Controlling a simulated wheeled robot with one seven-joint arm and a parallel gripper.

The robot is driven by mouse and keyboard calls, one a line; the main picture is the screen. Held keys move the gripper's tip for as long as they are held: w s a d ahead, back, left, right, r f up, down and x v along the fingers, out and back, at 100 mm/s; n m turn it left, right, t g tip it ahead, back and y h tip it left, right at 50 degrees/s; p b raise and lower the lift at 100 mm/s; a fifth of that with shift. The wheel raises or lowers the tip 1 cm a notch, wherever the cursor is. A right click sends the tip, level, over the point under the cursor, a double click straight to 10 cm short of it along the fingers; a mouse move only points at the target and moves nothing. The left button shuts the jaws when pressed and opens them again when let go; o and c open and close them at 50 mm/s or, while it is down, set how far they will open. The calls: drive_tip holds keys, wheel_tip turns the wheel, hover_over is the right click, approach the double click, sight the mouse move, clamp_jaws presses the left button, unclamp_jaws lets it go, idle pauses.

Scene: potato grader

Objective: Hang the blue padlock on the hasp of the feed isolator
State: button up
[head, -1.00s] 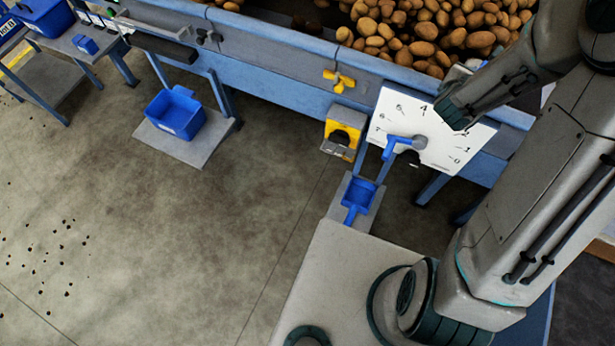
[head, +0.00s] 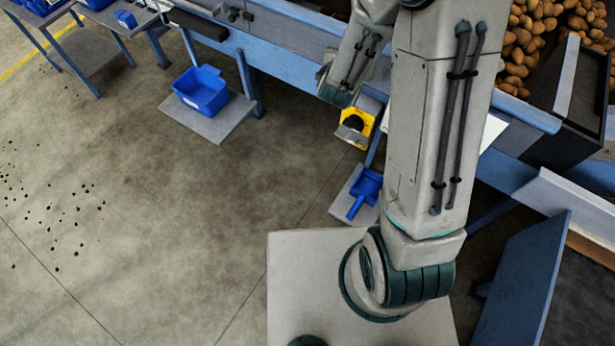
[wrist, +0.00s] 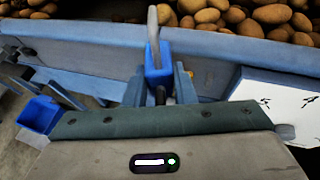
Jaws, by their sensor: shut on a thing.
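The blue padlock (wrist: 158,66) is between the two fingers of my gripper (wrist: 159,86) in the wrist view, with its grey shackle pointing up. The gripper is shut on it, in front of the blue grader frame. In the head view my arm hides the gripper and the padlock. A yellow box with a black knob (head: 356,125), which looks like the feed isolator, is on the grader side in the head view, just below my forearm and partly covered by it. I cannot make out its hasp.
The grader's blue rail (wrist: 80,50) runs across the wrist view, with potatoes (wrist: 220,12) behind it. A white dial board (wrist: 275,115) is at the right. A blue bin (head: 201,90) and a blue scoop (head: 366,190) are low down. The floor at left is open.

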drive_tip(key=s+a+f+m+g+h+b, duration=0.1)
drive_tip(key=s+a+f+b, duration=0.25)
drive_tip(key=f+b, duration=0.8)
drive_tip(key=s+a+f+m+h+b, duration=0.15)
drive_tip(key=s+f+b, duration=0.4)
drive_tip(key=f, duration=1.05)
drive_tip(key=s+a+f+m+g+h+b, duration=0.1)
drive_tip(key=s+a+f+b, duration=0.15)
drive_tip(key=f+b, duration=0.9)
drive_tip(key=w+r+x, duration=0.1)
drive_tip(key=r+x, duration=0.1)
drive_tip(key=x, duration=1.1)
drive_tip(key=shift+w, duration=0.3)
drive_tip(key=o, duration=1.1)
drive_tip(key=shift+c, duration=0.2)
drive_tip(key=shift+s+a, duration=0.1)
drive_tip(key=shift+a, duration=0.05)
